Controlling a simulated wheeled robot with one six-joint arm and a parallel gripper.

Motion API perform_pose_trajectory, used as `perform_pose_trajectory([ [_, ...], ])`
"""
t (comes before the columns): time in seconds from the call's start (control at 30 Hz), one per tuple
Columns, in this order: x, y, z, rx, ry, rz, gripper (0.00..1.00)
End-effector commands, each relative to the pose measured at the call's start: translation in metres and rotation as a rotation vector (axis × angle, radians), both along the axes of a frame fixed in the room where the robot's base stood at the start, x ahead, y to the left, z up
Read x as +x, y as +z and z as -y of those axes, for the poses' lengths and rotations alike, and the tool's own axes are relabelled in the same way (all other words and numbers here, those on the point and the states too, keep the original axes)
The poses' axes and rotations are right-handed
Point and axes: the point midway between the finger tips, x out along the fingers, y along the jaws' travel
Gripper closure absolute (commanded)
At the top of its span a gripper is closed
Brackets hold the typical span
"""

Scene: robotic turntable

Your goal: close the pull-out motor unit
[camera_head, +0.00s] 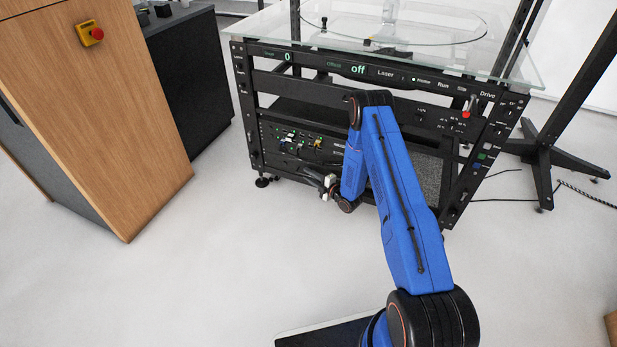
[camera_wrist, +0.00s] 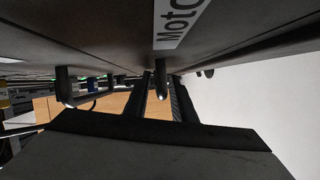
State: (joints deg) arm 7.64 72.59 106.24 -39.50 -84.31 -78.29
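The motor unit (camera_head: 300,138) is a black panel with small coloured connectors, low in the black turntable rack. How far it stands out is hard to tell from the head view. In the wrist view a dark panel with a white label (camera_wrist: 178,22) reading "Moto" fills the top. A dark bracket-like handle (camera_wrist: 66,88) hangs under it at left, and a rounded dark post (camera_wrist: 160,80) hangs near the middle. My gripper (camera_head: 327,185) is low in front of the unit. In the wrist view its dark fingers (camera_wrist: 162,88) stand apart, with the post between or just beyond them; contact is unclear.
The rack has a glass top (camera_head: 330,40) and a control panel (camera_head: 370,72) with a red knob (camera_head: 466,114). A wooden cabinet (camera_head: 110,120) with a yellow-and-red button stands at left. A black stand (camera_head: 545,160) and cables are at right. The front floor is clear.

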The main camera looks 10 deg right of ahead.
Motion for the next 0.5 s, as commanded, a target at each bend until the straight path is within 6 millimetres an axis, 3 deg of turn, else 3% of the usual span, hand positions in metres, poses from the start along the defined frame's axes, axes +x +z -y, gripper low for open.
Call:
perform_pose_trajectory([
  [0.5,0.0004,0.0019,-0.001,0.001,0.001,0.003,0.74],
])
